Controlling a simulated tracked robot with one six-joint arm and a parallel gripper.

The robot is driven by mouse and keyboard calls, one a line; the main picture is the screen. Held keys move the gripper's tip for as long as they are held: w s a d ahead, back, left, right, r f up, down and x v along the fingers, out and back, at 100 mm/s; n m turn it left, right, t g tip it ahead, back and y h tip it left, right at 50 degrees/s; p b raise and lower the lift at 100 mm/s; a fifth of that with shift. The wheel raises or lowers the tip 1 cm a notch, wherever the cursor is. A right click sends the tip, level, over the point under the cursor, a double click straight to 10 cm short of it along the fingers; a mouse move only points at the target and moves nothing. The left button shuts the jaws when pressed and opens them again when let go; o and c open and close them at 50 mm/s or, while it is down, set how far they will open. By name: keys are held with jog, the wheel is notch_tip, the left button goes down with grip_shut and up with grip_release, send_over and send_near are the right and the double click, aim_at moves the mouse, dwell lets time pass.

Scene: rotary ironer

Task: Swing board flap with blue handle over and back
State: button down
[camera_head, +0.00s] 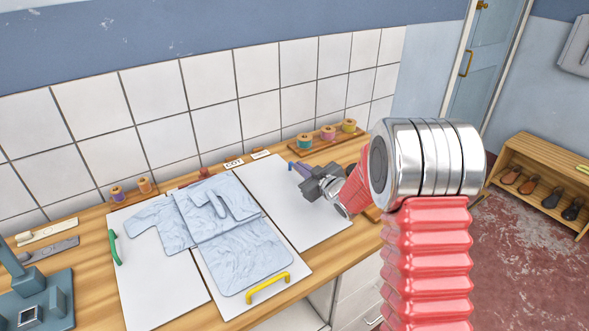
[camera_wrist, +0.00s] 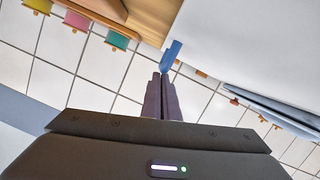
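The folding board lies on the wooden counter, with a pale blue shirt (camera_head: 228,228) across its left and middle parts. The right white flap (camera_head: 290,205) lies flat and bare. The blue handle (camera_wrist: 172,56) shows in the wrist view just beyond my fingertips, overlapping the right one. In the head view my gripper (camera_head: 297,169) is above the far right part of this flap, and the handle is hard to make out there. My gripper (camera_wrist: 161,78) has its purple fingers close together. I see no handle between them. The shirt's right sleeve lies folded inward.
A green handle (camera_head: 115,247) is on the left flap and a yellow handle (camera_head: 268,287) at the front. Thread spools (camera_head: 328,132) stand on a wooden rack behind my gripper. A tiled wall (camera_head: 210,100) closes the back. Teal equipment (camera_head: 38,305) stands at the left.

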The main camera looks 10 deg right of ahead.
jog(key=shift+s+f, duration=0.1)
jog(key=shift+f, duration=0.2)
jog(key=shift+s+d, duration=0.1)
jog(key=shift+d, duration=0.05)
jog(key=shift+s+d, duration=0.15)
jog(key=shift+s, duration=0.15)
jog(key=v, duration=1.2)
jog(key=shift+s+r, duration=0.35)
jog(key=shift+r, duration=0.05)
jog(key=shift+s, duration=0.1)
